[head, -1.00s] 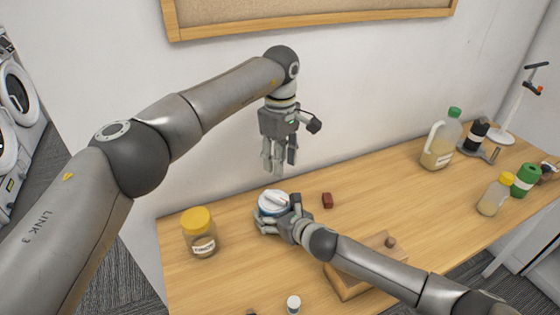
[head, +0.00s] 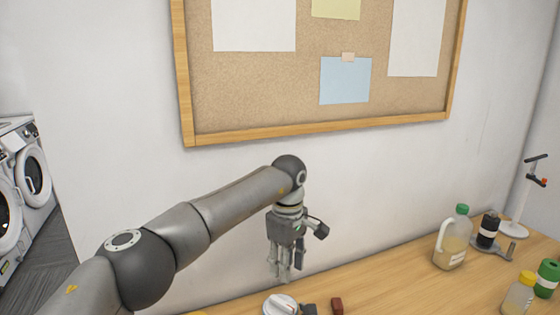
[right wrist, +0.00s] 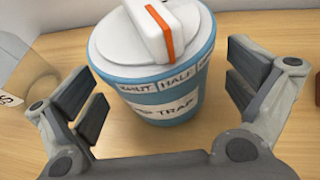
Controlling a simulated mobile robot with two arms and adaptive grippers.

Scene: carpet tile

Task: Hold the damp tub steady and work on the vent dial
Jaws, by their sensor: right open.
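The damp tub (right wrist: 165,108) is blue and white and stands upright on the wooden bench, with "HALF" and "TRAP" readable on it. The vent dial (right wrist: 151,32) on its lid is a white raised bar with an orange stripe. In the head view only the tub's top (head: 279,304) shows at the bottom edge. My right gripper (right wrist: 163,88) is open, one finger on each side of the tub, with visible gaps. My left gripper (head: 287,273) hangs fingers down above and behind the tub, clear of it; its finger spacing is unclear.
A dark red block (head: 337,305) lies right of the tub. A jar (right wrist: 22,85) stands left of it in the wrist view. A jug (head: 453,240), a dark bottle (head: 488,232) and a yellow-capped bottle (head: 518,295) stand farther right. A pinboard (head: 300,125) hangs behind.

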